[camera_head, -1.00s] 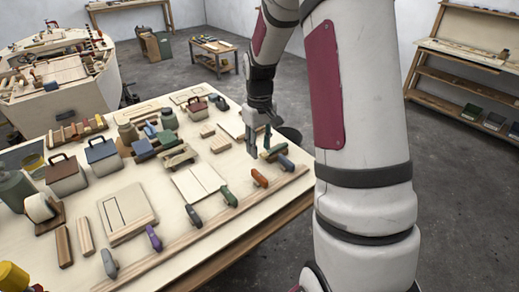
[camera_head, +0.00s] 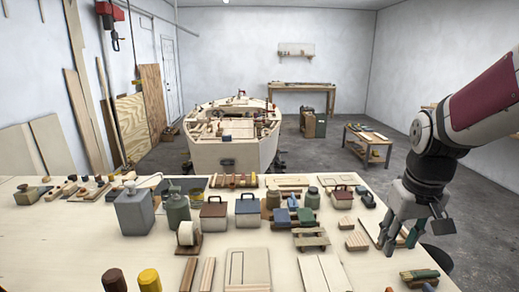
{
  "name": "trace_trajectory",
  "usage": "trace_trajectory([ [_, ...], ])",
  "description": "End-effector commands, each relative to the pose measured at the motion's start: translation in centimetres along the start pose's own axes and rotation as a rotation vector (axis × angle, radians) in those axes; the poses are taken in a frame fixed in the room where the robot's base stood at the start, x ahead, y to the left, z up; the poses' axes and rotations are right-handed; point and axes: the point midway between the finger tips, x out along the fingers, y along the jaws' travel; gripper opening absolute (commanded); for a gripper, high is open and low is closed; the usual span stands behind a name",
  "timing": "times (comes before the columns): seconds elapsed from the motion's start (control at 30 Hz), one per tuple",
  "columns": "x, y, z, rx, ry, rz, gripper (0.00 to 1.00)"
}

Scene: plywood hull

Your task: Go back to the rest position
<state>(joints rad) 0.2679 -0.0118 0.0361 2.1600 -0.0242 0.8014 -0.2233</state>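My gripper (camera_head: 402,238) is at the right of the view, at the end of my arm, which comes in from the right edge. It hangs fingers down over the right end of the plywood-topped table (camera_head: 350,262). Its grey fingers appear spread apart, with no object clearly held between them. Whether the fingertips touch the table cannot be told.
Toolboxes (camera_head: 213,220), a grey canister (camera_head: 134,212), jars and wood blocks crowd the table. A slatted wooden piece (camera_head: 310,238) lies left of my gripper. A boat hull (camera_head: 228,155) stands behind. A low stool-like bench (camera_head: 367,143) stands back right. Grey floor (camera_head: 482,190) is open at right.

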Motion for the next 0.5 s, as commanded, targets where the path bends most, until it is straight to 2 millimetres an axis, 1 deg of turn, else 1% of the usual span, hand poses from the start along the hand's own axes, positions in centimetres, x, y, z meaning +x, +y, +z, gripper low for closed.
trace_trajectory([
  [0.03,-1.8,-1.1,0.8,-0.002,0.032,0.004,0.35],
  [0.2,-5.9,-3.9,4.2,0.003,0.114,0.002,0.35],
  [0.33,-8.3,-5.8,7.1,0.007,0.177,-0.008,0.35],
  [0.5,-10.2,-7.6,10.9,0.014,0.251,-0.031,0.35],
])
